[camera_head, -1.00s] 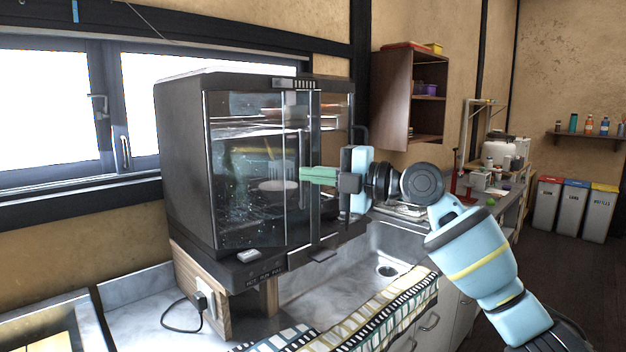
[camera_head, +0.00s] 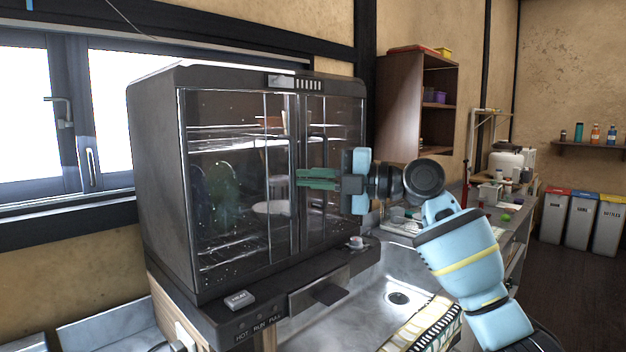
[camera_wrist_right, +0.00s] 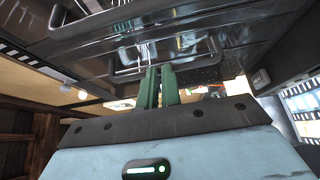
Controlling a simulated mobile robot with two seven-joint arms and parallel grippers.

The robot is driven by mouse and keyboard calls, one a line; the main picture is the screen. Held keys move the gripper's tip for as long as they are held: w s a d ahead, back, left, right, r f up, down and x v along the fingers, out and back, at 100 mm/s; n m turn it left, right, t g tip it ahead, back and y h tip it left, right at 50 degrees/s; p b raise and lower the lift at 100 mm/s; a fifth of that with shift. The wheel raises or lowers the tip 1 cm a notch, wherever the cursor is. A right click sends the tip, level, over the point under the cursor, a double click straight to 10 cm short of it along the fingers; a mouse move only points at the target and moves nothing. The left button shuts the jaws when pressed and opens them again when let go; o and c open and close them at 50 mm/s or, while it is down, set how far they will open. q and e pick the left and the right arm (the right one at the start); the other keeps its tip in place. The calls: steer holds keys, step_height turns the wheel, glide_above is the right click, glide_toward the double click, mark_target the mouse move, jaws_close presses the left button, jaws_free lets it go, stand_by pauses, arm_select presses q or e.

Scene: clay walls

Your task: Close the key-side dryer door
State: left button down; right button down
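The dryer (camera_head: 160,190) is a dark cabinet with two glass doors. Its left door (camera_head: 225,112) and right door (camera_head: 338,112) look nearly flush with the front; I cannot tell whether either is fully shut. I cannot make out a key. My right gripper (camera_head: 300,178) is in front of the doors near their meeting edges, its green fingers close together and empty. In the right wrist view, the fingers (camera_wrist_right: 160,72) point at the dark front, with a bar handle (camera_wrist_right: 190,65) just beyond; contact is unclear. My left gripper is not in view.
A wall cabinet (camera_head: 398,105) stands behind my arm.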

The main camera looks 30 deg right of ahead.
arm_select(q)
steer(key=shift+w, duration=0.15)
arm_select(e)
steer(key=shift+w+d+r, duration=0.1)
steer(key=shift+w+d, duration=0.05)
steer(key=shift+w, duration=0.2)
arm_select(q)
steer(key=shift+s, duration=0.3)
arm_select(e)
steer(key=shift+w, duration=0.15)
steer(key=shift+w, duration=0.2)
steer(key=shift+w+a+f, duration=0.35)
steer(key=shift+w+a, duration=0.05)
steer(key=shift+w, duration=0.05)
steer(key=shift+w+a, duration=0.1)
steer(key=shift+w, duration=0.05)
steer(key=shift+s+d, duration=0.25)
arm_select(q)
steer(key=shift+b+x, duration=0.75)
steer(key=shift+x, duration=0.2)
arm_select(e)
steer(key=v, duration=0.7)
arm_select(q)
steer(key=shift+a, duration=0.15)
